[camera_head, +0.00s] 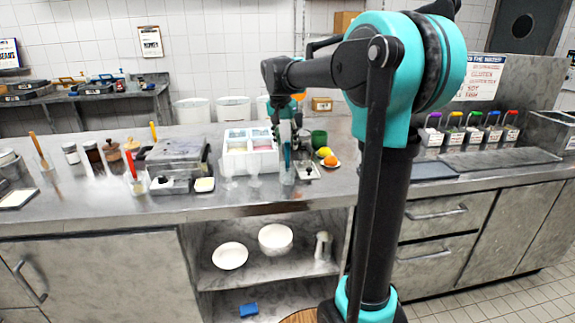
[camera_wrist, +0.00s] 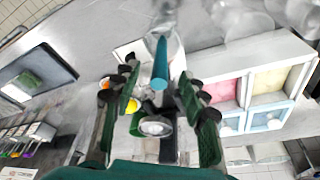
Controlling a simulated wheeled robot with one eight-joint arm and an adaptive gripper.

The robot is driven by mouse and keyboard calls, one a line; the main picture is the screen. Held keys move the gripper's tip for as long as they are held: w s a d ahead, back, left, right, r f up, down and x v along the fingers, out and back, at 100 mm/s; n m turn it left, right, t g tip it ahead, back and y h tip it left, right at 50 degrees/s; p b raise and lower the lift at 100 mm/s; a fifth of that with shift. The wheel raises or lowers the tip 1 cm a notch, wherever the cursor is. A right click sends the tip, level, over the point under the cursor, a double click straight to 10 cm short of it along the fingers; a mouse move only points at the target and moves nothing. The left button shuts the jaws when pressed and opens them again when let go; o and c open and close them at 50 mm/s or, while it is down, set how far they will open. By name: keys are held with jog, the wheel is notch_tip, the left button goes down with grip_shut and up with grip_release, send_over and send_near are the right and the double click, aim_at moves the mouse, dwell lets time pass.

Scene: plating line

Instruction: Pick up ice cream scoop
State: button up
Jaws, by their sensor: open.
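The ice cream scoop's teal handle (camera_head: 287,157) stands upright in or behind a clear glass near the front edge of the steel counter. In the wrist view the teal handle (camera_wrist: 160,62) lies between the two fingers of my gripper (camera_wrist: 157,78), with gaps on both sides. A round metal part, perhaps the scoop's head, shows below it, but I cannot tell. My gripper (camera_head: 288,130) is open and points down, over the handle. Its fingertips are small in the head view, and their exact height against the handle is unclear.
A white ice cream box (camera_head: 235,160) with coloured compartments stands just left; clear glasses (camera_head: 254,181) stand in front of it. A green cup (camera_head: 319,138), a lemon (camera_head: 331,161) and an orange (camera_head: 324,152) are right. Bowls (camera_head: 275,239) sit on the shelf below.

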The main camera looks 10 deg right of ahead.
aim_at(288, 152)
jog(key=shift+x, duration=2.55)
jog(key=shift+s+a, duration=0.1)
jog(key=shift+s, duration=0.05)
grip_shut()
